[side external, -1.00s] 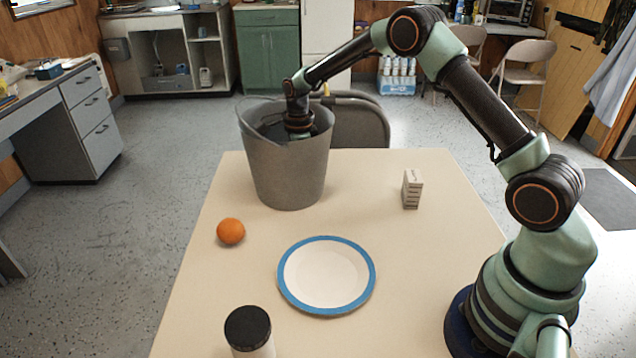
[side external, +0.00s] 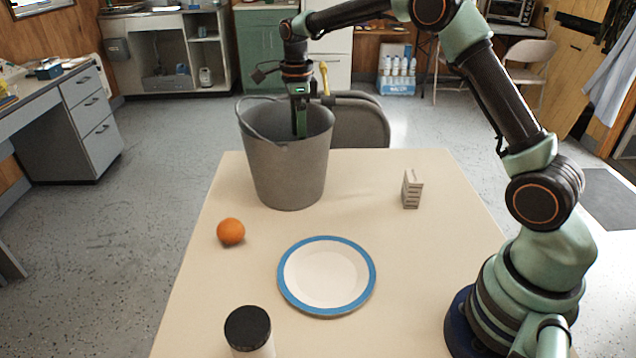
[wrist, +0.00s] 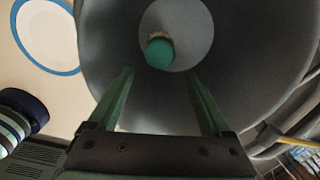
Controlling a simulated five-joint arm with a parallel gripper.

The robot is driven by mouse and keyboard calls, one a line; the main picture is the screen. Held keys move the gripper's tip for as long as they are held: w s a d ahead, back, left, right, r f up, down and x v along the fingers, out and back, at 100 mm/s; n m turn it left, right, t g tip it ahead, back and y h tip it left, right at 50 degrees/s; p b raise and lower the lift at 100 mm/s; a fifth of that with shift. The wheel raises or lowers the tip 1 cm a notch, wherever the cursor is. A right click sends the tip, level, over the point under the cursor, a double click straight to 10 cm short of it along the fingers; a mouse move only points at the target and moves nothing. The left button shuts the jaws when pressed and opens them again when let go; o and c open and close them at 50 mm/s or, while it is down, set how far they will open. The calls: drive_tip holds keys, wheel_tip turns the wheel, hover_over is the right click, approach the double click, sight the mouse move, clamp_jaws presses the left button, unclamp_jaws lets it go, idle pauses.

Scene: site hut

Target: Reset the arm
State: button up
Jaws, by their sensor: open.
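My gripper (side external: 301,128) points down with its fingertips just inside the mouth of the grey bucket (side external: 290,175), which stands at the far left of the table. In the wrist view my gripper (wrist: 161,76) has its two green fingers apart with nothing between them. Below them, on the floor of the bucket (wrist: 110,30), lies a small teal-ended object (wrist: 159,52). It is hidden by the bucket wall in the side view.
A folding chair (side external: 362,122) stands behind the bucket. The table's right half is mostly clear.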

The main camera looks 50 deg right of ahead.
drive_tip(key=shift+r, duration=0.55)
